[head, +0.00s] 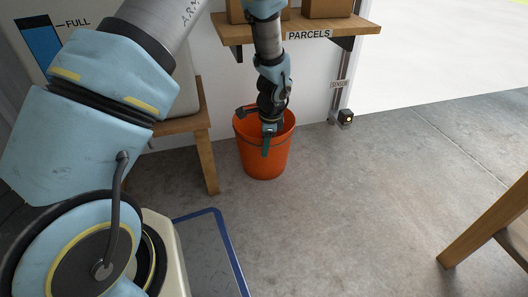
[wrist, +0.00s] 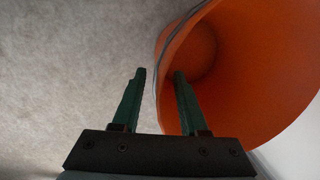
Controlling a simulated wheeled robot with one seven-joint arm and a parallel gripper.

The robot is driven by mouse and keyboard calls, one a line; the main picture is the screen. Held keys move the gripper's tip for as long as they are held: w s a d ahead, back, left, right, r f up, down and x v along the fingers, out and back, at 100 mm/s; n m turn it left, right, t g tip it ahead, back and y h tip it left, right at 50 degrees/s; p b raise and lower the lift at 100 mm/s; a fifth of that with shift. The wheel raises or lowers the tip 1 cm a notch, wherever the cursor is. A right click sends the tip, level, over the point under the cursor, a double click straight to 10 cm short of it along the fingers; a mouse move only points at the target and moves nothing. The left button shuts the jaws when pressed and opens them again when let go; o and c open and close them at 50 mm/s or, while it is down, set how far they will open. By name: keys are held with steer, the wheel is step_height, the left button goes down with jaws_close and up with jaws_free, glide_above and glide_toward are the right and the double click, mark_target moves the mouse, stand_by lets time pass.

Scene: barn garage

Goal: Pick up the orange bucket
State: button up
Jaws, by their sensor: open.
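The orange bucket (head: 262,158) stands upright on the concrete floor below the parcels shelf in the head view. It also shows in the wrist view (wrist: 262,75), where I look down into its open top, with a grey wire handle along its rim. My gripper (head: 266,146) is at the bucket's near side, pointing down. In the wrist view my gripper (wrist: 160,75) is open, with one green finger outside the bucket and the other over its inside, the near wall and rim between them. I cannot tell whether either finger touches the wall.
A wooden shelf (head: 358,27) marked PARCELS holds cardboard boxes above the bucket. A wooden stand (head: 205,155) is left of the bucket. A small sensor (head: 346,117) sits on the floor by the door post. A wooden leg (head: 480,230) stands at right. The middle floor is clear.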

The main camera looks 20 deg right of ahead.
steer(key=shift+w+f, duration=0.1)
steer(key=shift+f, duration=0.6)
steer(key=shift+r, duration=0.1)
jaws_close()
stand_by(0.8)
